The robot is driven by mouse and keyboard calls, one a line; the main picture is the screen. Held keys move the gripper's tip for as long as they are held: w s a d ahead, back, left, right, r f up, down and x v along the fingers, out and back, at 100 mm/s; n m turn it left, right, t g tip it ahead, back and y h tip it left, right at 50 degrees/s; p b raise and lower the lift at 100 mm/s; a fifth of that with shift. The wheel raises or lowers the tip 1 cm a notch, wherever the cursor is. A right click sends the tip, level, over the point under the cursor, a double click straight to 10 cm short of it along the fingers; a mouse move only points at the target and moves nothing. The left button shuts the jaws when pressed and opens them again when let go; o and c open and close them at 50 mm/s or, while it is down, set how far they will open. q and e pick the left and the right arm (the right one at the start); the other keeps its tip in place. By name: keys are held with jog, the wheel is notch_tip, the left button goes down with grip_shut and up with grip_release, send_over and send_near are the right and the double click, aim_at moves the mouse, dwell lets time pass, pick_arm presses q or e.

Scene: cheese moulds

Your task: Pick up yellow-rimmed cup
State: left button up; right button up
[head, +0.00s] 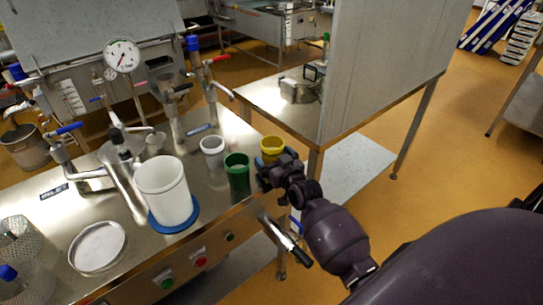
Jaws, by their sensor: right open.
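The yellow-rimmed cup (271,147) stands near the right end of the steel counter (225,205). Its yellow rim and part of its inside show; its lower part is hidden behind my right gripper. My right gripper (268,172) is open at the counter's right end, just in front of the cup in the picture. I cannot tell whether the fingers touch the cup or are around it. My left gripper is not in view.
A green cup (237,174) stands close to the left of the gripper, with a white cup (212,151) behind it. A large white container (165,192) stands on a blue disc. Valves and pipes line the counter's back. A handle (299,257) juts out below the gripper.

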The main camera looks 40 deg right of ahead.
jog(key=shift+w+d, duration=0.1)
jog(key=shift+w, duration=0.55)
jog(key=c, duration=1.1)
jog(key=shift+o, duration=0.2)
